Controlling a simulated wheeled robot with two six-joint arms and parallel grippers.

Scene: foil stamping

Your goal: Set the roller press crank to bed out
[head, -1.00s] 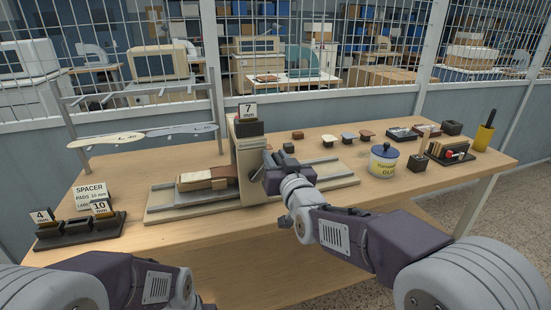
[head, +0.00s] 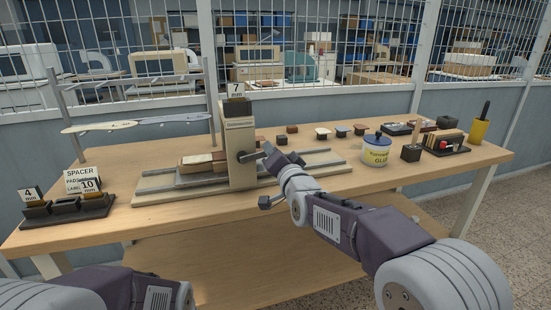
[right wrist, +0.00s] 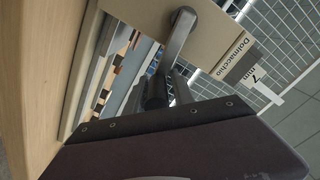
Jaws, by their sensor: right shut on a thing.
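The roller press (head: 238,168) stands upright on its base in the middle of the bench. Its crank (head: 247,156) is on the side facing me and points to the right. A tan and brown stack (head: 197,161) lies on the bed, on the left of the press's upright, its right end close to it. My right gripper (head: 270,157) is shut on the crank's handle. In the right wrist view, the metal crank arm (right wrist: 180,38) leads to a dark handle (right wrist: 155,92) between the fingers. My left gripper is out of view.
A spacer rack (head: 68,208) stands at the front left, and a wire stand (head: 140,125) is behind it. A glue pot (head: 375,150) and a dark block (head: 411,152) stand right of the press. Several small stamps lie behind. The bench's front middle is clear.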

